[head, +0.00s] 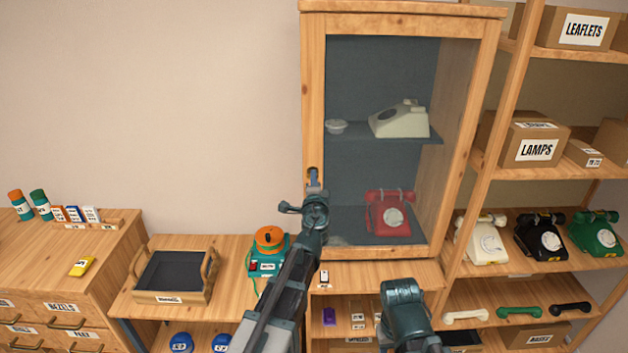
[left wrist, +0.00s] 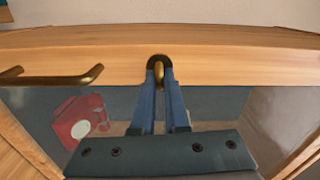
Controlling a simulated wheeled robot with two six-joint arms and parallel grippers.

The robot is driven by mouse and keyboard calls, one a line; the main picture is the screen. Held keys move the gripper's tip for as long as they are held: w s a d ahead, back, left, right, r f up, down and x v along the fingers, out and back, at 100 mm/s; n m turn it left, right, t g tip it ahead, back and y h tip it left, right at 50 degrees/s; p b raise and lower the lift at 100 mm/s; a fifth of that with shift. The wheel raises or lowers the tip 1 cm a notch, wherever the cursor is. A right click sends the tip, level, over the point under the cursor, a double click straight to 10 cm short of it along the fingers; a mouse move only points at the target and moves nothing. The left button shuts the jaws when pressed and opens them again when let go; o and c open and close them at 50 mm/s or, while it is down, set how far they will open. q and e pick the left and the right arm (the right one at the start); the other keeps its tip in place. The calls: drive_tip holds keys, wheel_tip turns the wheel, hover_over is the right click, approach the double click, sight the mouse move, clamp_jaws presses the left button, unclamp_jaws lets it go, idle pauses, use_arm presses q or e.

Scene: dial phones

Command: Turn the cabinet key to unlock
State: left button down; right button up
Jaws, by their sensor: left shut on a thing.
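The wooden cabinet (head: 313,70) has a closed glass-fronted door. A brass key (left wrist: 159,71) sits in a dark round lock plate (left wrist: 151,62) on the door's wooden stile. My left gripper (head: 313,178) is at the door's left edge in the head view. In the left wrist view its blue fingers (left wrist: 160,84) are shut on the key, one on each side. A brass door handle (left wrist: 55,78) lies on the same stile, apart from the fingers. My right gripper is out of view; only part of my right arm shows at the bottom of the head view.
Behind the glass are a cream phone (head: 399,121) and a red phone (head: 388,214). Open shelves with boxes and phones stand at right. A wooden tray (head: 172,297) and a teal-and-orange device (head: 268,255) rest on the lower counter at left.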

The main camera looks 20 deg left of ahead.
use_arm(q)
drive_tip(key=shift+m, duration=0.6)
drive_tip(key=c, duration=0.9)
unclamp_jaws()
